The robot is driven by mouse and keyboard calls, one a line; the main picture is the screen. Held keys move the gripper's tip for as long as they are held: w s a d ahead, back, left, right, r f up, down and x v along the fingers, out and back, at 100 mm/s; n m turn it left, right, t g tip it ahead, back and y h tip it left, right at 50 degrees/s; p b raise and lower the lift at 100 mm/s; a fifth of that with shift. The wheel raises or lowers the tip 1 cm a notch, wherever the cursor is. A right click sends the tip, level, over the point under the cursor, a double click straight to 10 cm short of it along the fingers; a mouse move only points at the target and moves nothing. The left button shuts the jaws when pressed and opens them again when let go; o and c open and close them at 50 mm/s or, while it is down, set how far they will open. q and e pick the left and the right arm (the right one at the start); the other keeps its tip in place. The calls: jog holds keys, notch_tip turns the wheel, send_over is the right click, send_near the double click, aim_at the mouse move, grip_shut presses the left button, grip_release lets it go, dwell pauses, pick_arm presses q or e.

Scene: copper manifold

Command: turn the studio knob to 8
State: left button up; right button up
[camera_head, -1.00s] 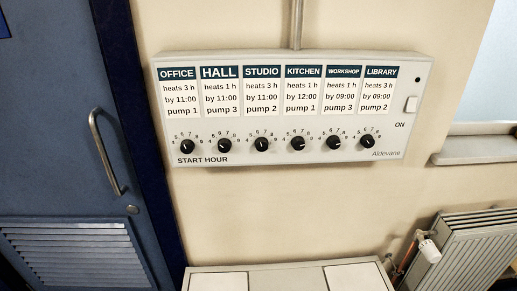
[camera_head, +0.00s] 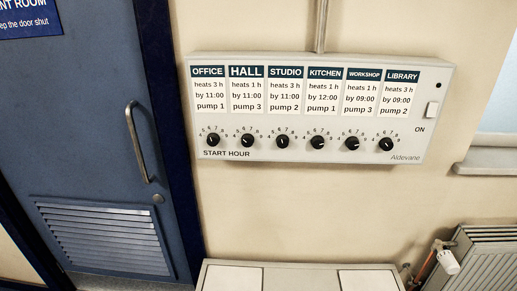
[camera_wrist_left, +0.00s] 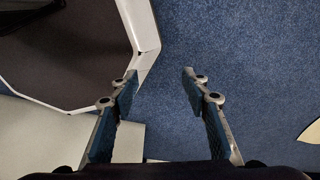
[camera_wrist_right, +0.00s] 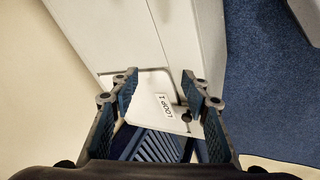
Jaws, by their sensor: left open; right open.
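The studio knob (camera_head: 283,141) is a round black knob with a pale pointer mark, third from the left in the bottom row of the pale control panel (camera_head: 300,155). Its dial numbers are too small to read the setting surely. The studio label (camera_head: 285,90) above it reads heats 3 h, by 11:00, pump 2. Neither gripper shows in the head view. My left gripper (camera_wrist_left: 159,76) is open and empty above blue floor. My right gripper (camera_wrist_right: 159,75) is open and empty, above a pale surface with a "LOOP 1" tag (camera_wrist_right: 164,105). No knob shows in either wrist view.
Similar knobs flank it closely, including the hall knob (camera_head: 248,141) and kitchen knob (camera_head: 317,142). A pale cabinet (camera_head: 300,268) stands below the panel. A blue door (camera_head: 90,130) is at left, a radiator (camera_head: 490,260) at lower right. The wall before the panel looks clear.

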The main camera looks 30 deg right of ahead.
jog(key=w+d+r+n+t+h, duration=0.1)
jog(key=w+d+r+n+t, duration=0.15)
jog(key=w+r, duration=0.65)
jog(key=n+t+h, duration=0.7)
jog(key=n, duration=0.1)
send_near(283, 144)
jog(key=p+x, duration=0.1)
jog(key=x, duration=0.7)
jog(key=shift+w+d, duration=0.15)
pick_arm(q)
jog(key=shift+w+r, duration=0.2)
jog(key=shift+r, duration=0.45)
pick_arm(e)
jog(key=shift+m, duration=0.25)
grip_shut()
